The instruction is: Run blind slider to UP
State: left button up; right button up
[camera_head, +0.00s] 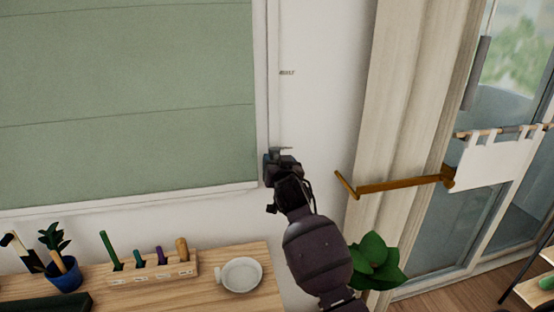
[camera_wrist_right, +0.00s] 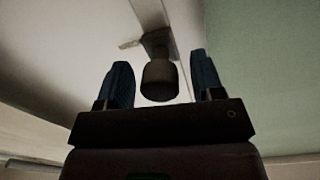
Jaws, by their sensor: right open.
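The green blind (camera_head: 120,95) hangs over the window at the left of the head view. Its slider runs on a narrow pale track (camera_head: 272,60) beside the window frame. The slider knob (camera_wrist_right: 160,80) is a dark, rounded piece in the right wrist view, with a small pointer (camera_wrist_right: 130,44) beside it. In the head view the pointer (camera_head: 281,149) shows just above my right gripper (camera_head: 273,168), low on the track. In the wrist view my right gripper (camera_wrist_right: 162,85) is open, with the knob between its fingers and gaps visible on both sides. My left gripper is out of view.
A small label (camera_head: 287,72) is on the wall near the track. Below is a wooden table (camera_head: 262,262) with a white round dish (camera_head: 241,274), a tool block (camera_head: 150,272) and a blue pot (camera_head: 64,275). A brass bracket (camera_head: 400,184) and curtain (camera_head: 400,90) are at right.

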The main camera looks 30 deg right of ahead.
jog(key=shift+x, duration=0.85)
grip_shut()
jog(key=shift+r, duration=0.1)
